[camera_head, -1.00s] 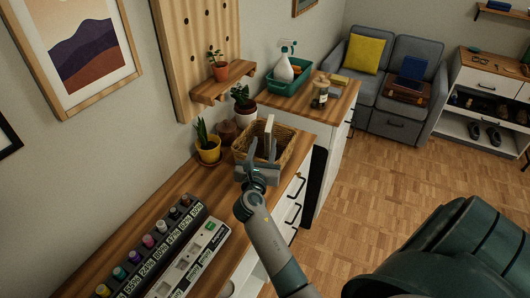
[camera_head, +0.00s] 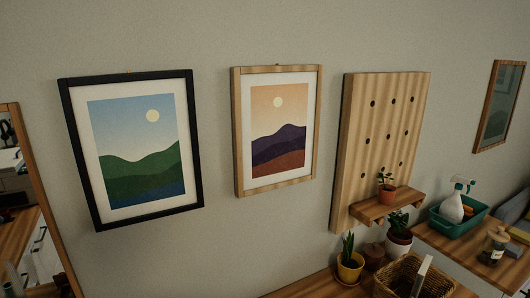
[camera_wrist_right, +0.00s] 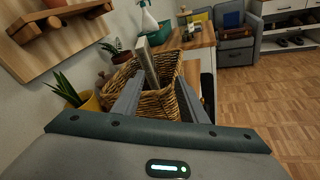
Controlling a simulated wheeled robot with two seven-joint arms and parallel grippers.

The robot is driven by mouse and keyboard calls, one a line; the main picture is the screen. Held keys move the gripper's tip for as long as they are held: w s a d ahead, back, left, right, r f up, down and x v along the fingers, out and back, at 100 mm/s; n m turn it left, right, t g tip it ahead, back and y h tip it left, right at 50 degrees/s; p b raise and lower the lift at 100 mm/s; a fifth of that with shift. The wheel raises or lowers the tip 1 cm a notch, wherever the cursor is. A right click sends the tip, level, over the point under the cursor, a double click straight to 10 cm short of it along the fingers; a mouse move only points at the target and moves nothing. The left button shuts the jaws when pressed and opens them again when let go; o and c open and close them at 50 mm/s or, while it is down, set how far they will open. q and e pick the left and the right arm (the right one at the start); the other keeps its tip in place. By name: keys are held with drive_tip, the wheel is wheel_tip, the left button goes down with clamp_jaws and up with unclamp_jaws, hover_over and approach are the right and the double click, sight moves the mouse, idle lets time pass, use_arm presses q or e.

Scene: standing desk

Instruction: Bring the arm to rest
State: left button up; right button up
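My right gripper (camera_wrist_right: 158,100) shows only in the right wrist view, where its two grey fingers are spread apart with nothing seen held between them. It is close to a woven basket (camera_wrist_right: 158,105), which fills the space beyond and between the fingers; I cannot tell whether they touch it. A thin pale upright item (camera_wrist_right: 147,62) stands in the basket. In the head view the basket (camera_head: 384,285) is at the bottom edge, partly cut off. No arm of mine shows in the head view, and my left gripper is in neither view.
A potted plant in a yellow pot (camera_head: 350,268) stands left of the basket. A wooden shelf (camera_head: 375,211) with a small plant juts from the pegboard (camera_head: 385,130). A teal tray (camera_head: 440,226) with a spray bottle is at the right. Open floor (camera_wrist_right: 270,100) lies right of the cabinets.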

drive_tip(key=s+a+f+m+g+y, duration=0.2)
drive_tip(key=s+a+f+m+y, duration=0.1)
drive_tip(key=s+a+f+m, duration=0.4)
drive_tip(key=s+a+f+m+g+y, duration=0.2)
drive_tip(key=s+a+f+m+y, duration=0.15)
drive_tip(key=s+m, duration=0.45)
drive_tip(key=s+a+f+m+g+y, duration=0.1)
drive_tip(key=s+a+m+g+y, duration=0.15)
drive_tip(key=s+a, duration=0.5)
drive_tip(key=s+a+f+m+g+y, duration=0.1)
drive_tip(key=s+a+m+y, duration=0.2)
drive_tip(key=s, duration=0.7)
wheel_tip(320, 180, down, 30)
drive_tip(key=n+b, duration=0.1)
drive_tip(key=b, duration=0.2)
drive_tip(key=s+d+f+g+b, duration=0.2)
drive_tip(key=s+f, duration=1.7)
drive_tip(key=f, duration=0.2)
drive_tip(key=shift+d+f, duration=0.15)
drive_tip(key=shift+d, duration=0.05)
